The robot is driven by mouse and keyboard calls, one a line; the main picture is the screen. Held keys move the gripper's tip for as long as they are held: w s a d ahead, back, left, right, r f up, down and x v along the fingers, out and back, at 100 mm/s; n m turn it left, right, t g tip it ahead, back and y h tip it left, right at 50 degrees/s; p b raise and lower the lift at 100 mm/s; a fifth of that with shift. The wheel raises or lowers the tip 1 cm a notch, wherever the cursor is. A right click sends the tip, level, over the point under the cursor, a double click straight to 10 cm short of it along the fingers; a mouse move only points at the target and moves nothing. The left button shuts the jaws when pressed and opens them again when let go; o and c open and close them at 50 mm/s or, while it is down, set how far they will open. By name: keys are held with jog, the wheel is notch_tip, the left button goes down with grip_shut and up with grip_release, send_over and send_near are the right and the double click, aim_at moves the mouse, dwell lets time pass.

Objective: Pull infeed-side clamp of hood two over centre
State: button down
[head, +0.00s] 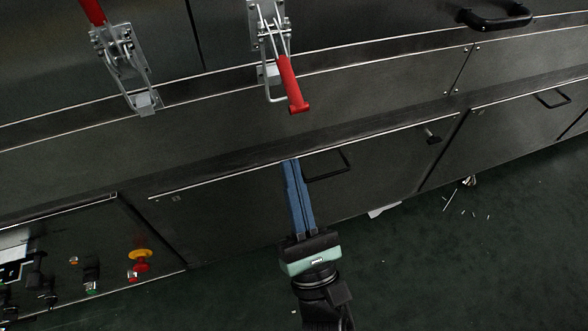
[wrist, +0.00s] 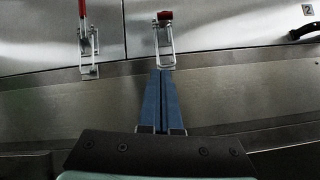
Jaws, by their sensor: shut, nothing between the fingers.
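The right toggle clamp (head: 268,25) is on the panel right of a seam; the wrist view shows a "2" label (wrist: 307,9) on that panel. In the head view its red handle (head: 290,84) sticks out and down. Its wire loop (head: 272,92) hangs by a small catch block (head: 268,72); I cannot tell whether it is hooked. The clamp also shows in the wrist view (wrist: 165,40). My gripper (head: 290,162), with blue fingers, is shut and empty, below and apart from the handle in the head view. In the wrist view its fingertips (wrist: 160,72) appear just below the loop.
Another clamp (head: 122,60), left of the seam, has its red handle up. A black hood handle (head: 497,15) is at upper right. Below are a drawer handle (head: 328,166), a black knob (head: 431,136) and a control panel with a red-and-yellow button (head: 139,260). Floor debris lies right.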

aim_at(284, 66)
jog(key=w+r, duration=0.4)
jog(key=r, duration=0.3)
jog(key=shift+r+p, duration=0.35)
jog(key=shift+r, duration=0.05)
jog(key=shift+r, duration=0.1)
jog(key=shift+s+r+g+p, duration=0.1)
jog(key=shift+r+g+p, duration=0.2)
jog(key=shift+p, duration=0.75)
